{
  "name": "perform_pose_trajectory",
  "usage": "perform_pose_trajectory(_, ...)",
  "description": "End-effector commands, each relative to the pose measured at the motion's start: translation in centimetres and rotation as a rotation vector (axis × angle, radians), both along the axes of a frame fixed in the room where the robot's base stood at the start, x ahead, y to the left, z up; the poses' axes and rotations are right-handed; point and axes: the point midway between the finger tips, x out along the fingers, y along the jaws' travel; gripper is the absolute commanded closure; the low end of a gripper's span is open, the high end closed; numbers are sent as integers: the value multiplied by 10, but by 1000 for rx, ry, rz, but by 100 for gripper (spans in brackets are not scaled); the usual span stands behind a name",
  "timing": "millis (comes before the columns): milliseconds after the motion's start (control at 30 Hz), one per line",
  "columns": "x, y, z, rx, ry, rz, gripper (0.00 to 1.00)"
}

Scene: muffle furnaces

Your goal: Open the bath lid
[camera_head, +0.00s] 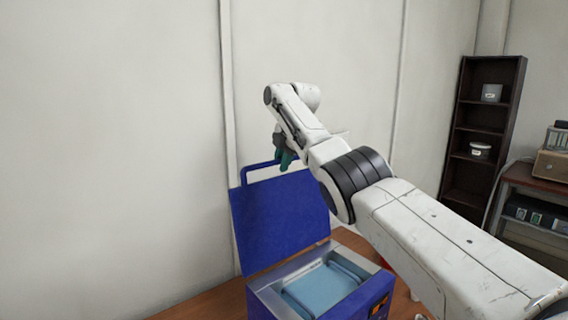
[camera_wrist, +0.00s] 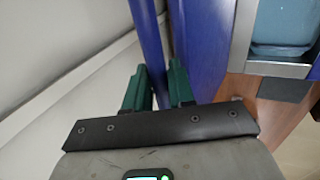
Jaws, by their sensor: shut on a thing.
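The blue bath lid (camera_head: 280,222) stands raised, tilted up at the back of the bath (camera_head: 330,285) in the head view. The bath is open and its pale blue inside shows. A blue bar handle (camera_head: 257,167) runs along the lid's top edge. My gripper (camera_head: 285,160) is at this handle. In the wrist view the green fingers of my gripper (camera_wrist: 158,88) sit on either side of the handle bar (camera_wrist: 150,45), shut on it. The lid (camera_wrist: 203,45) is just right of the fingers there. My arm hides part of the head view's right side.
The bath stands on a brown wooden table (camera_head: 205,303) close to the white wall (camera_head: 120,150). A dark shelf (camera_head: 484,130) with small containers stands at the right. Beside it is a side table (camera_head: 535,180) with equipment.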

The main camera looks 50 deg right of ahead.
Motion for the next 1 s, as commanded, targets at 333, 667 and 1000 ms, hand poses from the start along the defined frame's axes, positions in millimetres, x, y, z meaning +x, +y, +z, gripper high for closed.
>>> perform_pose_trajectory(333,-1,1,-4,6,10,0,100)
perform_pose_trajectory(667,-1,1,-3,4,7,0,60)
perform_pose_trajectory(1000,-8,2,15,1,1,0,60)
